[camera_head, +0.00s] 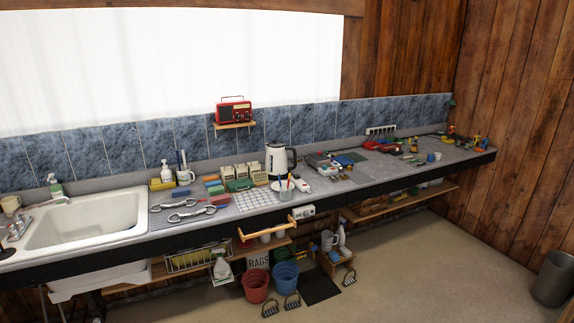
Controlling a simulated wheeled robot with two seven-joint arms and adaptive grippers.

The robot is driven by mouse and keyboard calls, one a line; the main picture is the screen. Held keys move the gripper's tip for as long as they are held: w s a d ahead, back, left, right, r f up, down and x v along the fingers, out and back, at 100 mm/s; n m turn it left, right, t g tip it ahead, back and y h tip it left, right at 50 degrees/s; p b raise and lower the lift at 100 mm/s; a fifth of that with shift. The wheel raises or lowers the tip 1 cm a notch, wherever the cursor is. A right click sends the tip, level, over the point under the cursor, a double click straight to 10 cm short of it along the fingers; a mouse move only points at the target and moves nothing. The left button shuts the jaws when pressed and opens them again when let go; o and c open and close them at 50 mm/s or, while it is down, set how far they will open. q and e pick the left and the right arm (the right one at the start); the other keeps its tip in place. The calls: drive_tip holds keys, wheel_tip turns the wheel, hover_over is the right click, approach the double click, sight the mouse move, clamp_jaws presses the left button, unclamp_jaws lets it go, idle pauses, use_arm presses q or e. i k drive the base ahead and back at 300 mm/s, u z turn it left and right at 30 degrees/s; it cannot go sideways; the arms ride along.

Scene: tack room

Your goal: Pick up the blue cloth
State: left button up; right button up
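A small group of coloured flat items lies on the counter left of the middle, between the metal tools and the small boxes. A blue piece (212,184) among them looks like a folded cloth, but it is too small to be sure. A green piece and a red piece (221,199) lie close to it. Farther right on the counter, a dark mat with red and blue items also shows, and I cannot tell if one of those is a cloth. Neither of my grippers is in view.
A white sink (88,222) fills the counter's left end. A kettle (278,160), a clear cup and a white grid sheet (255,199) stand right of the pieces. Metal tools (190,215) lie in front.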

sight(185, 191)
drive_tip(key=z, duration=0.1)
drive_tip(key=i, duration=2.05)
drive_tip(key=u, duration=1.15)
drive_tip(key=i, duration=1.2)
drive_tip(key=u, duration=1)
